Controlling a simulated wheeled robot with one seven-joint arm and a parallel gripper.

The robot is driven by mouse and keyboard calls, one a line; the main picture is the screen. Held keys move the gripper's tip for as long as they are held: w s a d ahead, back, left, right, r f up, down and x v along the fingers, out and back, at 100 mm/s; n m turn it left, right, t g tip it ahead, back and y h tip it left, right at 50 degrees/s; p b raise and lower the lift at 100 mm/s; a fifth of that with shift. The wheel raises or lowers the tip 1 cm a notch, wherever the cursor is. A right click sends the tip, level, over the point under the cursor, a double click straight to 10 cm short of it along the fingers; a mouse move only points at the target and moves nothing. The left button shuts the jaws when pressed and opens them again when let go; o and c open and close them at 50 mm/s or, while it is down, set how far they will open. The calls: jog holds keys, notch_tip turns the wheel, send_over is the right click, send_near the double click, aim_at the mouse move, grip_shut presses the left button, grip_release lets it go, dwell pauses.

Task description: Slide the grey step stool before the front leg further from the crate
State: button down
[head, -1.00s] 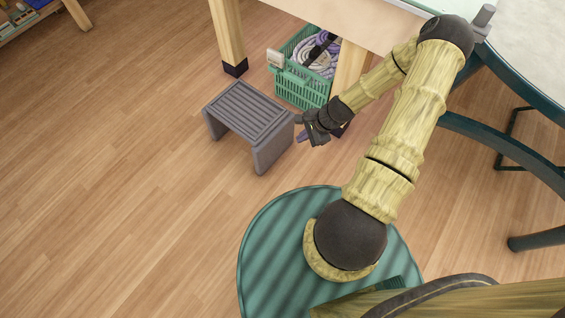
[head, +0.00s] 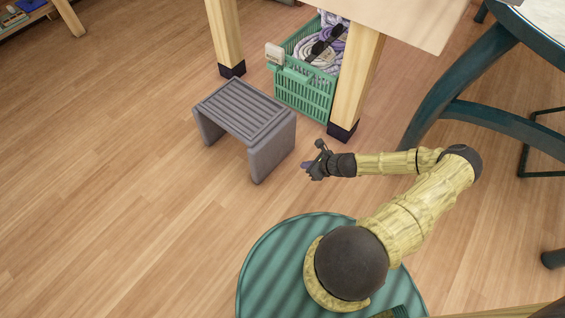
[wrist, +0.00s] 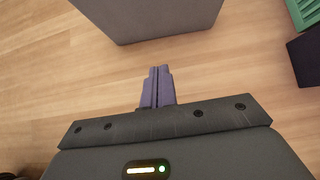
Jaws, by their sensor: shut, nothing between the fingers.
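The grey step stool (head: 243,108) stands upright on the floor with its slatted top up, just in front of the left front table leg (head: 225,38) and left of the crate's front. My gripper (head: 306,166) is shut and empty, low and just right of the stool's near right side, with a gap between them. In the wrist view my purple fingers (wrist: 159,70) are together, pointing at the stool's grey side (wrist: 155,18), apart from it. The green crate (head: 303,92) holds coiled rope and stands beside the right front leg (head: 356,80).
The wooden table top (head: 400,18) overhangs the crate. The right leg's black foot (head: 343,131) is close behind my gripper and shows in the wrist view (wrist: 305,55). A dark teal curved frame (head: 440,95) stands at right. Floor (head: 110,150) left of the stool is clear.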

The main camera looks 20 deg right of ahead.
aim_at(277, 160)
jog(key=b+x, duration=0.7)
jog(key=x, duration=0.3)
jog(key=shift+a+f, duration=0.1)
jog(key=shift+f, duration=0.1)
jog(key=shift+w+a+b, duration=0.45)
jog(key=shift+w+b, duration=0.1)
jog(key=shift+w, duration=0.05)
jog(key=shift+w+a+b, duration=0.4)
jog(key=shift+w+b, duration=0.1)
jog(key=shift+w, duration=0.1)
jog(key=shift+w+a+r, duration=0.2)
jog(key=shift+w+a, duration=0.1)
jog(key=shift+w, duration=0.1)
jog(key=shift+a, duration=0.1)
